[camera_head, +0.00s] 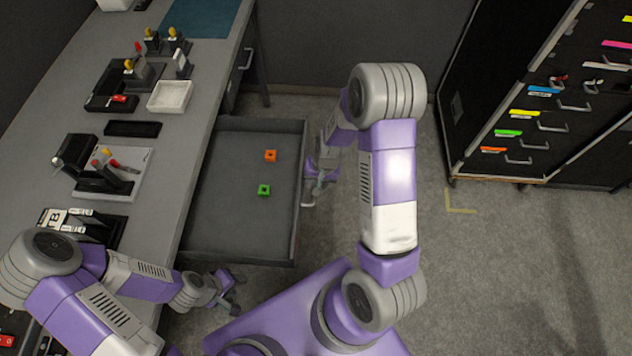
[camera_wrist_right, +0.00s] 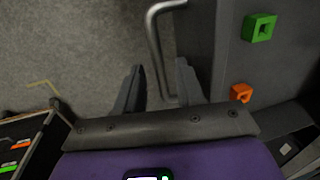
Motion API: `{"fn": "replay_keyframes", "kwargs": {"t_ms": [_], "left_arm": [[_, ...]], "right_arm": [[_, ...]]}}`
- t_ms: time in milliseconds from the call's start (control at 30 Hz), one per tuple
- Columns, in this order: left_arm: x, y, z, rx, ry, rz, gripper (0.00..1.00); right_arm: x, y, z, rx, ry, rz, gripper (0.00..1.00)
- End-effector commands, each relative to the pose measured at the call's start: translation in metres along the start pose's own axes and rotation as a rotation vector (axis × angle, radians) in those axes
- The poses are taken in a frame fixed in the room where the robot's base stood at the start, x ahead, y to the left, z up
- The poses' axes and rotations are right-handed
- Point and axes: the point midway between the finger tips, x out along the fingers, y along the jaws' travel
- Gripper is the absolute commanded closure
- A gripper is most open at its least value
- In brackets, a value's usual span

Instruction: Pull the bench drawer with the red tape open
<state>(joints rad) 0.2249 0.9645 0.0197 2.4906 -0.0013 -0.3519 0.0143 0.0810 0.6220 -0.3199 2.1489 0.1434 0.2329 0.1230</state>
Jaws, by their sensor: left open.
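A bench drawer (camera_head: 225,225) stands pulled out from the grey bench (camera_head: 190,110), holding an orange cube (camera_head: 270,156) and a green cube (camera_head: 264,190). I see no finger pressing on the handle. My left gripper (camera_head: 232,292) is open and empty, beside the drawer's near side.
Another bench handle (camera_head: 247,58) shows farther back. Trays, tools and a white bin (camera_head: 170,96) stand on the bench top. A black cabinet with coloured labels (camera_head: 540,110) stands at the right. The floor (camera_head: 500,270) between is clear.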

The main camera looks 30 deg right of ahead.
Motion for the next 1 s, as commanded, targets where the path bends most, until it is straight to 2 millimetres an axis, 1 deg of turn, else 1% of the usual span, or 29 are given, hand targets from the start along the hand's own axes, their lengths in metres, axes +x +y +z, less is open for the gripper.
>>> {"fn": "replay_keyframes", "kwargs": {"t_ms": [33, 200, 300, 400, 533, 1000], "left_arm": [[-0.004, 0.002, 0.0, 0.0, 0.0, 0.0, 0.57], [-0.015, 0.006, 0.001, 0.0, 0.0, 0.0, 0.57], [-0.02, 0.007, 0.001, 0.0, 0.0, 0.0, 0.57], [-0.023, 0.009, 0.001, 0.0, 0.0, 0.0, 0.57], [-0.024, 0.009, 0.001, 0.0, 0.0, 0.0, 0.57], [-0.024, 0.009, 0.001, 0.0, 0.0, 0.0, 0.57]], "right_arm": [[-0.009, -0.001, -0.001, 0.0, 0.004, -0.001, 0.62], [-0.04, -0.002, -0.001, -0.002, 0.005, -0.002, 0.62], [-0.055, -0.001, -0.001, -0.001, 0.005, -0.002, 0.62], [-0.066, -0.001, -0.001, -0.002, 0.003, -0.001, 0.62], [-0.071, 0.0, -0.001, 0.0, 0.002, -0.001, 0.62], [-0.071, 0.0, 0.0, 0.0, 0.001, 0.0, 0.62]]}}
